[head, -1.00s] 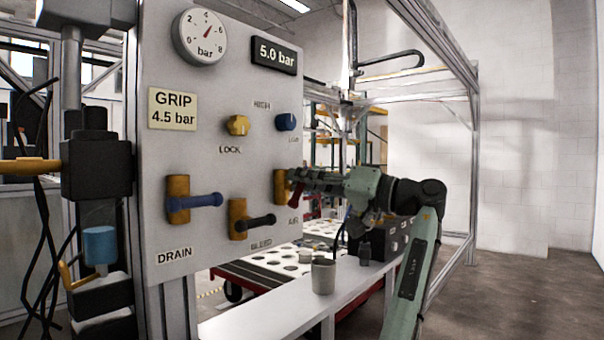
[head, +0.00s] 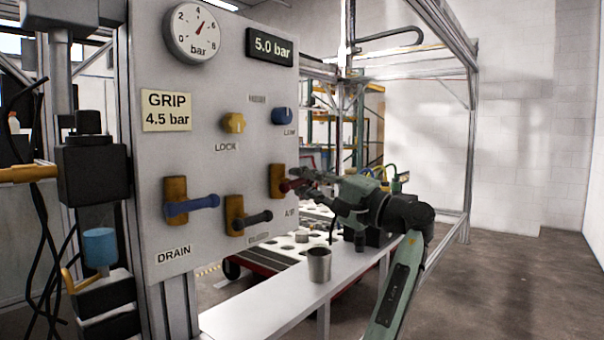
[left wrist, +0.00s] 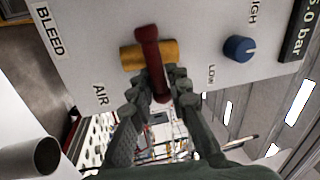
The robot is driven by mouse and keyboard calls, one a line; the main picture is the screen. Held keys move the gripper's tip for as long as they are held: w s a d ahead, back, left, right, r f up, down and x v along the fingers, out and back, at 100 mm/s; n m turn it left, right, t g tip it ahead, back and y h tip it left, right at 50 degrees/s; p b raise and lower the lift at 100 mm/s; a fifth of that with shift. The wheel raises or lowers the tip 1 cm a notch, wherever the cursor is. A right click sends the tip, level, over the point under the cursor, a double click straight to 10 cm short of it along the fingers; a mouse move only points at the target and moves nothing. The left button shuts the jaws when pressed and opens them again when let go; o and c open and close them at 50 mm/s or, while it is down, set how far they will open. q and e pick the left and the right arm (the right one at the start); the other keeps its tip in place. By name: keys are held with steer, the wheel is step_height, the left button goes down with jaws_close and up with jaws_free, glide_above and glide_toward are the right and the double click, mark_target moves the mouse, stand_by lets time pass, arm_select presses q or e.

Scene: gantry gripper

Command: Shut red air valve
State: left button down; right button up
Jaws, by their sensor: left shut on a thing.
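The red air valve handle (head: 289,185) is on its upright brass body (head: 277,176) at the panel's right side, above the AIR label. It points sideways, across the body. In the left wrist view the red handle (left wrist: 149,50) also lies crosswise over the brass body (left wrist: 130,57). My left gripper (head: 303,184) reaches in from the right and is shut on the handle's outer part. In the left wrist view my left gripper (left wrist: 160,84) has one finger on each side of the handle. My right gripper is not in view.
The blue drain handle (head: 190,205) and black bleed handle (head: 252,219) sit left of the air valve. A yellow lock knob (head: 233,123) and blue knob (head: 282,116) are above. A grey cup (head: 319,265) stands on the white bench (head: 272,309).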

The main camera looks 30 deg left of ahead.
arm_select(q)
steer(key=shift+f+m+t, duration=0.1)
steer(key=shift+m+t, duration=0.3)
steer(key=shift+m, duration=0.3)
steer(key=c, duration=1.6)
jaws_free()
steer(key=shift+o, duration=0.2)
steer(key=v, duration=0.8)
steer(key=shift+d, duration=0.1)
